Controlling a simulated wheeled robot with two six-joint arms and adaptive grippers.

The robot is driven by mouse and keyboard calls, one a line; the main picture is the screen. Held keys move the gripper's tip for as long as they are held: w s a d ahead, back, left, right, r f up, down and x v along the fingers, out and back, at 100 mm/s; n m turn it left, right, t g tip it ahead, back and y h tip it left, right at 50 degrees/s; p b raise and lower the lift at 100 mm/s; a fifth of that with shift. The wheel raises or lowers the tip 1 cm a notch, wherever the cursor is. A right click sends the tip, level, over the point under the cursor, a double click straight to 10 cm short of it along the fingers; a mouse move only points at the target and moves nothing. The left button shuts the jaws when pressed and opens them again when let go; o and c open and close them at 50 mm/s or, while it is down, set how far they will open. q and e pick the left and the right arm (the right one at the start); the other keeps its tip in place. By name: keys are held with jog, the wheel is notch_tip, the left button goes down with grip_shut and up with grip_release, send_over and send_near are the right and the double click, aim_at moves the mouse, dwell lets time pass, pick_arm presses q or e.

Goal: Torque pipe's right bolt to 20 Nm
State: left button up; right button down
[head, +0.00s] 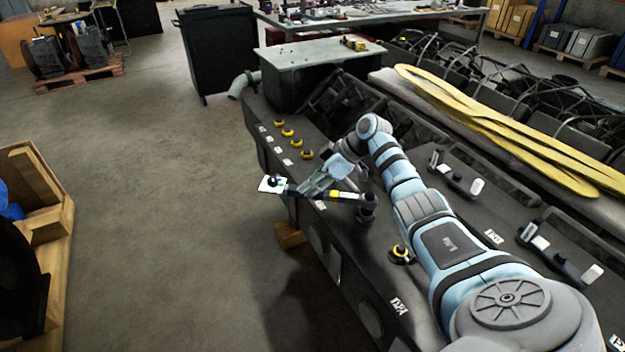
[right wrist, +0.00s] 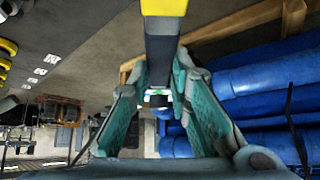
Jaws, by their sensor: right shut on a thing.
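My right gripper (head: 318,186) is shut on a torque wrench (head: 343,196), a dark bar with yellow and green bands. The wrench lies roughly level across the near edge of the dark engine block (head: 345,235). Its round dark head (head: 367,206) is at the right end, over the block's top; whether it sits on a bolt cannot be told. In the right wrist view, the yellow and dark wrench handle (right wrist: 163,45) runs between the teal finger pads (right wrist: 165,100). The pipe and its right bolt cannot be made out. My left gripper is not in view.
Several yellow-and-black round parts (head: 307,154) with white labels line the block's top; another (head: 401,254) is nearer. A white card (head: 271,184) shows by the wrench's left end. Yellow straps (head: 500,125) lie behind. The floor at left is clear up to a wooden crate (head: 45,215).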

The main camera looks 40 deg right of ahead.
jog(key=shift+s+a+n+g+y, duration=0.3)
jog(key=shift+s+a+n, duration=0.3)
jog(key=shift+a+n, duration=0.1)
jog(key=shift+w+d+b, duration=0.25)
jog(key=shift+b, duration=0.6)
jog(key=shift+r, duration=0.1)
jog(key=shift+w+d, duration=0.1)
jog(key=shift+d, duration=0.05)
jog(key=shift+w+d, duration=0.25)
jog(key=shift+m, duration=0.3)
